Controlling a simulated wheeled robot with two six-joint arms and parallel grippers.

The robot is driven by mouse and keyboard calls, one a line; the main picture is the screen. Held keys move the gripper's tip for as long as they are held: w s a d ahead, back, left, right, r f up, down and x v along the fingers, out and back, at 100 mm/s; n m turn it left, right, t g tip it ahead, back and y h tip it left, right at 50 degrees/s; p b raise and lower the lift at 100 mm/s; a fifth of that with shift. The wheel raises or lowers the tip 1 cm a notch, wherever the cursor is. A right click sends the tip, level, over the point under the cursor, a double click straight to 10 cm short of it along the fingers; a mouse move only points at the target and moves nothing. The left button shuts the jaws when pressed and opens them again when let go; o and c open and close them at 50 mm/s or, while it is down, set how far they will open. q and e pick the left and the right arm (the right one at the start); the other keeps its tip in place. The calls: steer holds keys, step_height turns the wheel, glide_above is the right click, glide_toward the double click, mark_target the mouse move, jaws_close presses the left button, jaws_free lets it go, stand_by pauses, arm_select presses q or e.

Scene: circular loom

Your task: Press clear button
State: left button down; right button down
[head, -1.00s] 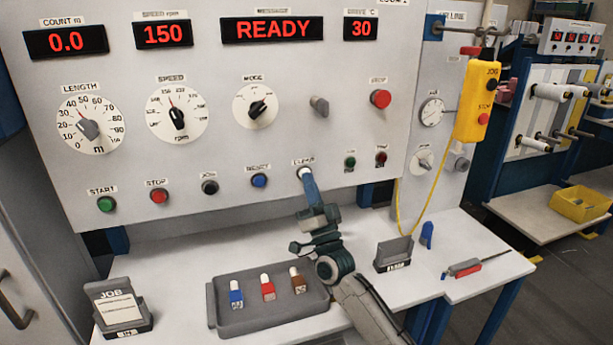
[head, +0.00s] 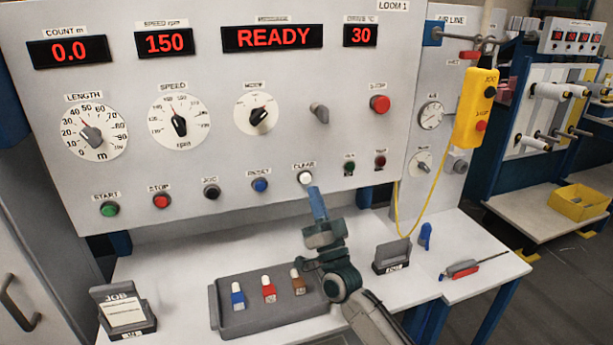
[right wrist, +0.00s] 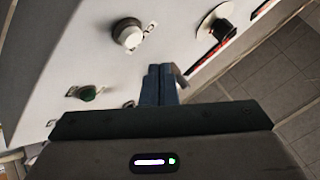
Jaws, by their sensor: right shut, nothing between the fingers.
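The CLEAR button (head: 305,177) is a round white button in the lower row of the panel, below its label and right of the blue RESET button (head: 260,185). My right gripper (head: 315,191) is just below and slightly right of it, with its blue fingers shut and empty. A small gap shows between fingertips and button, so they look apart. In the right wrist view the shut fingers (right wrist: 160,70) point toward the panel, and a white round button (right wrist: 127,33) is beyond them to the upper left. My left gripper is not in view.
The displays read 0.0, 150, READY (head: 273,37) and 30. Green START (head: 109,208), red STOP (head: 161,201) and a black button (head: 211,191) line the lower row. Two small buttons (head: 349,168) are right of CLEAR. A grey tray (head: 250,322) with three small bottles lies below.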

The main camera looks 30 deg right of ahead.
steer(key=shift+s+a+p, duration=0.15)
steer(key=shift+s+p, duration=0.05)
steer(key=shift+s, duration=0.45)
steer(key=shift+s+a+p, duration=0.15)
steer(key=shift+s+p, duration=0.05)
steer(key=shift+s, duration=0.4)
stand_by(0.3)
